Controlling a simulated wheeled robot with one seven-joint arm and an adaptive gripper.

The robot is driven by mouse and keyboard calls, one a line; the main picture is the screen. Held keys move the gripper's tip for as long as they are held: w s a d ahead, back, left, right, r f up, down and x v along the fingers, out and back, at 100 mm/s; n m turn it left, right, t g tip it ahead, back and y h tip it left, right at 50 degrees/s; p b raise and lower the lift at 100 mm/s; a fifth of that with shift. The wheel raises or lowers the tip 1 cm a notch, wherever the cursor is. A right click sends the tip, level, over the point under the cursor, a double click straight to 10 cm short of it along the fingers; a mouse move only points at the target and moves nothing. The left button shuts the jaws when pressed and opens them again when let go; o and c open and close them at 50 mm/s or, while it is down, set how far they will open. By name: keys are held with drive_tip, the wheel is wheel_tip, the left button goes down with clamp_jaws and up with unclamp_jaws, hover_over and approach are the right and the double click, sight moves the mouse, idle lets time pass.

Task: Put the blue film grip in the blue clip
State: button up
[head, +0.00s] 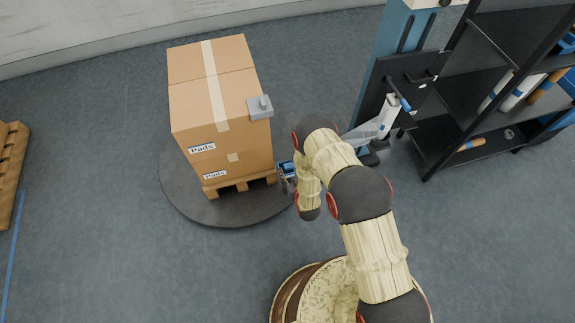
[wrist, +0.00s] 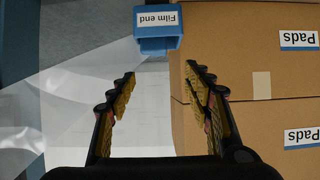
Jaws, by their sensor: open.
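In the wrist view, the blue film grip (wrist: 158,28), a blue block with an upside-down "Film end" label, is at the top centre. Clear film (wrist: 85,90) stretches from its left side. My gripper (wrist: 160,72) is open and empty. Its two fingers point towards the blue film grip, which sits just beyond the fingertips and apart from them. In the head view, a small blue piece (head: 287,168) shows beside the pallet load, partly hidden by my arm. I cannot tell the blue clip apart in either view.
Cardboard boxes (head: 215,105) marked "Pads" stand on a pallet (head: 240,187) on a round turntable (head: 200,205), close beside my gripper. A blue column with a black carriage (head: 385,85) and a black shelf (head: 475,125) with rolls stand to the right.

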drive_tip(key=p+v, duration=0.1)
drive_tip(key=v, duration=0.3)
drive_tip(key=w+d+r, duration=0.1)
drive_tip(key=w+r, duration=0.3)
drive_tip(key=r, duration=0.3)
drive_tip(key=w+r+g+h, duration=0.1)
drive_tip(key=w+r, duration=0.3)
drive_tip(key=r, duration=0.3)
drive_tip(key=w+d+r, duration=0.1)
drive_tip(key=w+r, duration=0.2)
drive_tip(key=r, duration=0.4)
drive_tip(key=s+d+r+m+g+h, duration=0.1)
drive_tip(key=d+r, duration=0.2)
drive_tip(key=r, duration=0.8)
drive_tip(key=s+d+r+m+g, duration=0.1)
drive_tip(key=s+d+r, duration=0.1)
drive_tip(key=r, duration=0.8)
drive_tip(key=w+d+r+v, duration=0.1)
drive_tip(key=d+v, duration=0.1)
drive_tip(key=v, duration=1.1)
drive_tip(key=s+d+r+g, duration=0.1)
drive_tip(key=s+d+r, duration=0.2)
drive_tip(key=s, duration=1.1)
drive_tip(key=s+d+r+m+g+h, duration=0.1)
drive_tip(key=s+r, duration=0.6)
drive_tip(key=s, duration=0.7)
drive_tip(key=shift+d+g, duration=0.6)
drive_tip(key=shift+d, duration=0.45)
drive_tip(key=shift+r, duration=0.15)
